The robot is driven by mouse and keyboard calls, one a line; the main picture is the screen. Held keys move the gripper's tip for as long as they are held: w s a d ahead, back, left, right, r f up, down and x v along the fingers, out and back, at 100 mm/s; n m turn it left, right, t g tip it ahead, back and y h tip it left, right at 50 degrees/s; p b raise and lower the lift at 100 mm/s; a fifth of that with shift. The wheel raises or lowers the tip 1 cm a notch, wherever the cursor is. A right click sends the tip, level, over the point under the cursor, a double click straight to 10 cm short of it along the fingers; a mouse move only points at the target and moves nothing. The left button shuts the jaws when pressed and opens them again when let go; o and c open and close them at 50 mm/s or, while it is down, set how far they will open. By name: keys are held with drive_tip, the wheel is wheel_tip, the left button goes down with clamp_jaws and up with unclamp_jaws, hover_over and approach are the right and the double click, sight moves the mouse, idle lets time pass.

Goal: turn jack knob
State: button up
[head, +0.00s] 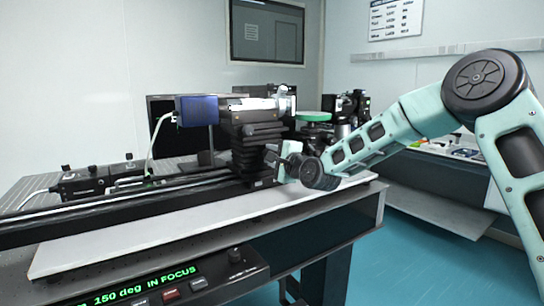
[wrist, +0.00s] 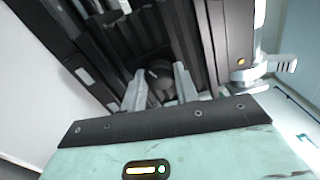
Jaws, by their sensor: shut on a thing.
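The black lab jack (head: 246,152) stands on the rail of the optical table, with stacked stages above it. Its dark round knob (wrist: 159,73) shows in the wrist view between the two pale fingers of my gripper (wrist: 160,86). The gripper is shut on the knob. In the head view my gripper (head: 281,164) reaches the right side of the jack from the right, and the knob is hidden there. A display panel (head: 165,285) on the table's front reads "150 deg IN FOCUS" in green.
A blue box (head: 197,110) and a silver cylinder (head: 252,104) sit at the top of the stack. A green disc (head: 313,116) stands just right of it, above my wrist. A long black rail (head: 120,207) runs left. Blue floor (head: 430,240) is open at the right.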

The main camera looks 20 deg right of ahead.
drive_tip(key=shift+f, duration=0.1)
drive_tip(key=o, duration=1)
drive_tip(key=shift+c, duration=0.2)
drive_tip(key=v, duration=1.7)
drive_tip(key=shift+s, duration=0.2)
